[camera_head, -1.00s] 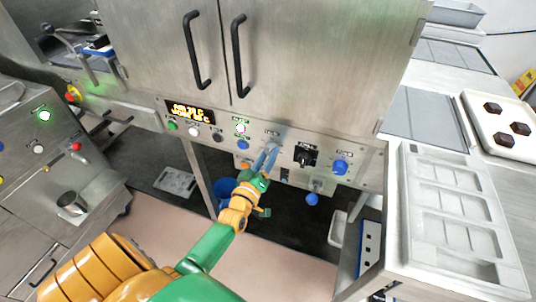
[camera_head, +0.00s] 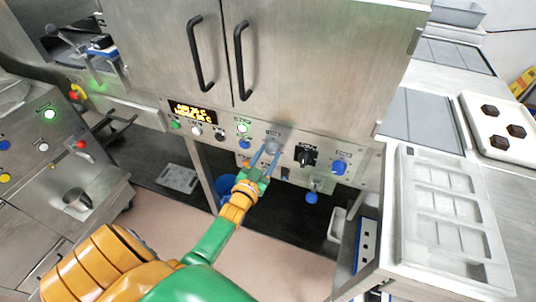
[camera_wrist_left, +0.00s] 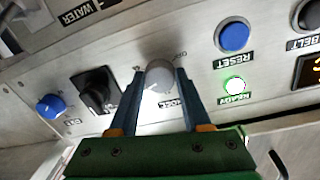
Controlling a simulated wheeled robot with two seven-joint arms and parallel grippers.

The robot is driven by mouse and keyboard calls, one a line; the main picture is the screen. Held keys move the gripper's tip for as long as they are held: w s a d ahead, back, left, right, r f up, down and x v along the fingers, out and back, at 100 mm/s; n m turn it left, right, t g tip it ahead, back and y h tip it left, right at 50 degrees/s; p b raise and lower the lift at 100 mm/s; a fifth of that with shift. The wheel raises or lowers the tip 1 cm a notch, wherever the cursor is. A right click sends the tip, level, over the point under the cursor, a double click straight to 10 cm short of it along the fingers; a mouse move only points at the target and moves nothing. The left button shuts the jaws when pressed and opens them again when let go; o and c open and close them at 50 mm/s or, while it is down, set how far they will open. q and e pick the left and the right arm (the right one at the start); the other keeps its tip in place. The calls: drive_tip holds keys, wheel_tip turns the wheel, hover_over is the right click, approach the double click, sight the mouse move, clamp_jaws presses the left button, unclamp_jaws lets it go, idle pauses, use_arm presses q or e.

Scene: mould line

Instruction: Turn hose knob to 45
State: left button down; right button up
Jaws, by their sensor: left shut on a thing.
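The hose knob is a round grey knob (camera_wrist_left: 158,76) on the metal control panel, with a label reading HOSE beside it in the left wrist view. The knob also shows, small and partly covered, in the head view (camera_head: 272,146). My left gripper (camera_head: 269,153) reaches up to the panel from the front. Its two blue fingers stand on either side of the knob and are shut on it. A dial number cannot be read, and the knob's exact angle is hard to tell. My right gripper is in neither view.
A black knob (camera_wrist_left: 97,91) and a blue knob (camera_wrist_left: 50,106) sit beside the hose knob. A blue RESET button (camera_wrist_left: 233,35) and a lit green READY button (camera_wrist_left: 234,85) are on its other side. Below the panel, a blue-handled valve (camera_head: 311,198) hangs.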

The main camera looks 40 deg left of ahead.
use_arm(q)
drive_tip(key=m, duration=0.5)
drive_tip(key=shift+r, duration=0.3)
drive_tip(key=shift+m, duration=2.3)
drive_tip(key=shift+c, duration=1.8)
unclamp_jaws()
drive_tip(key=shift+f, duration=0.1)
drive_tip(key=s+d, duration=0.1)
drive_tip(key=s, duration=0.6)
drive_tip(key=shift+d+r, duration=0.2)
